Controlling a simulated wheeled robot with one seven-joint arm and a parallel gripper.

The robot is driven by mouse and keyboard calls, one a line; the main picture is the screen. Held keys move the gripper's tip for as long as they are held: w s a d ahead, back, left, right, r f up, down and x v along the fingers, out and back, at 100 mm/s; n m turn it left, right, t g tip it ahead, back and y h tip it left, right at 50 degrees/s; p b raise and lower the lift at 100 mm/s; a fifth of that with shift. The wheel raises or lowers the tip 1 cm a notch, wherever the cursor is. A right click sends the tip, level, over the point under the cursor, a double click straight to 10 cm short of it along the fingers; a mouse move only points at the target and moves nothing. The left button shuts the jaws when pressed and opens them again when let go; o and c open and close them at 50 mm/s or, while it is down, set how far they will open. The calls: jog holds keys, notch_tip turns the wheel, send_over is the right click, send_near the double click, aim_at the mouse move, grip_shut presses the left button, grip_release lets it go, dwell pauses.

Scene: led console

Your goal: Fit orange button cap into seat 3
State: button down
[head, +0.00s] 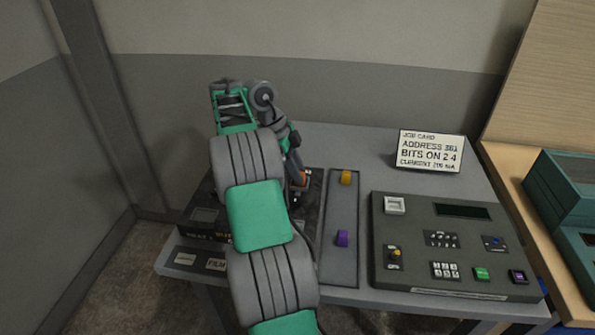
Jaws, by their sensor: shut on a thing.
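My gripper (298,184) points down over the right side of a dark panel (204,203), largely hidden by my own arm. An orange patch, the button cap (304,177), shows at the gripper's fingers, and the gripper is shut on it. The view is too small to tell whether the cap touches the panel or hangs above it. Seat 3 and the other seats cannot be made out behind the arm.
A grey tray strip (338,208) right of the panel holds a yellow cap (346,177) and a purple cap (342,238). A keypad console (457,278) stands further right. A job card (430,151) stands behind. The table's back middle is clear.

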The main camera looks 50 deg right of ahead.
jog(key=shift+f, duration=0.1)
jog(key=c, duration=1.1)
grip_release()
jog(key=shift+o, duration=0.2)
jog(key=p+v, duration=0.8)
jog(key=shift+f, duration=0.1)
